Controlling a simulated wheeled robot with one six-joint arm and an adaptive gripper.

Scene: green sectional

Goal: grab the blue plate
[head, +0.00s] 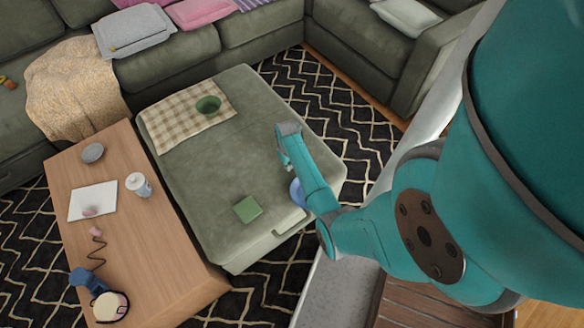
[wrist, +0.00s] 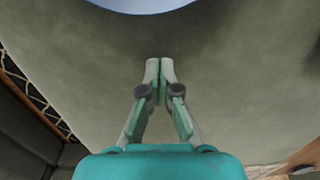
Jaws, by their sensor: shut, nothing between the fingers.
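The blue plate (head: 296,193) lies on the green ottoman (head: 205,165) near its right side. In the head view my arm covers part of it. In the wrist view only its pale blue rim (wrist: 142,4) shows at the top edge. My gripper (wrist: 160,64) has its fingertips together with nothing between them. The fingers point toward the plate's rim and are apart from it, over bare ottoman cloth. In the head view my gripper shows small beside the arm's end, and its fingers are hard to make out.
A green square block (head: 247,209) and a green bowl (head: 208,105) on a checkered cloth (head: 172,122) are on the ottoman. The ottoman's middle is clear.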

